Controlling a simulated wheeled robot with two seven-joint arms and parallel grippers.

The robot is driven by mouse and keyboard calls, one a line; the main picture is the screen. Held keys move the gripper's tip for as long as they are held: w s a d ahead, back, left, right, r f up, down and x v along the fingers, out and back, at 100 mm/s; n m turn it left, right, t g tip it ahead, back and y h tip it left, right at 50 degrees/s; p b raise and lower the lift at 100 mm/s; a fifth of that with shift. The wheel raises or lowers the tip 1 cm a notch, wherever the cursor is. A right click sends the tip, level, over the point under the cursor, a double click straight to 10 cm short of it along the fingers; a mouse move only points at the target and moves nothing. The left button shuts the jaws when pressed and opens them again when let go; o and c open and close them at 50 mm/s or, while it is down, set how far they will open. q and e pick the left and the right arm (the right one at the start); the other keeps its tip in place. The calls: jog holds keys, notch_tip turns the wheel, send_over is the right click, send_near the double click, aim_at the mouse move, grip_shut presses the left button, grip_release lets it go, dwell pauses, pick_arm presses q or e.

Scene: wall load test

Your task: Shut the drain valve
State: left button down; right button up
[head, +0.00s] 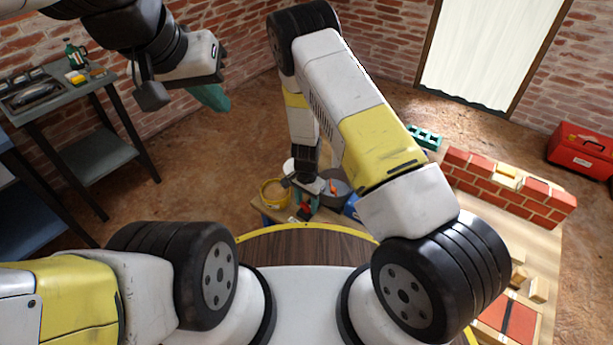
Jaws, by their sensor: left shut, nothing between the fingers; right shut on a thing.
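My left gripper (208,96) is raised at the upper left, shut and empty, with its teal fingers pointing down and right. My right gripper (303,204) reaches down to the low bench beyond my base. It is shut on a small red part (306,211) between its fingertips. The part is tiny and mostly covered by the gripper, so I cannot tell whether it is the drain valve's handle or which way it is turned. No other drain valve can be made out.
A yellow bucket (273,192) and a grey bucket (338,190) with an orange-handled tool flank the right gripper. A brick wall piece (508,187) stands on the wooden bench at right. A red toolbox (582,150) lies beyond. A dark workbench (75,105) stands left. Open floor lies between.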

jog(key=o, duration=1.1)
jog(key=shift+r, duration=3.95)
notch_tip(320, 180, up, 12)
jog(key=n+y, duration=0.1)
jog(key=y, duration=0.1)
notch_tip(320, 180, up, 16)
jog(key=n+t+y, duration=0.1)
jog(key=n+t, duration=0.1)
send_over(306, 204)
jog(key=s+d, duration=0.3)
jog(key=d, duration=0.1)
jog(key=s+d+r+n+t, duration=0.1)
jog(key=s+d+r, duration=0.2)
jog(key=s+r, duration=0.2)
jog(key=s+d+r+n+t, duration=0.1)
jog(key=s+d+r+n, duration=0.1)
jog(key=s+d+r, duration=0.2)
jog(key=s+d+r+n+t, duration=0.2)
jog(key=s+d+r, duration=0.1)
jog(key=s+r, duration=0.3)
jog(key=shift+s+d+h, duration=0.15)
jog(key=shift+s+h, duration=0.25)
jog(key=shift+s, duration=0.6)
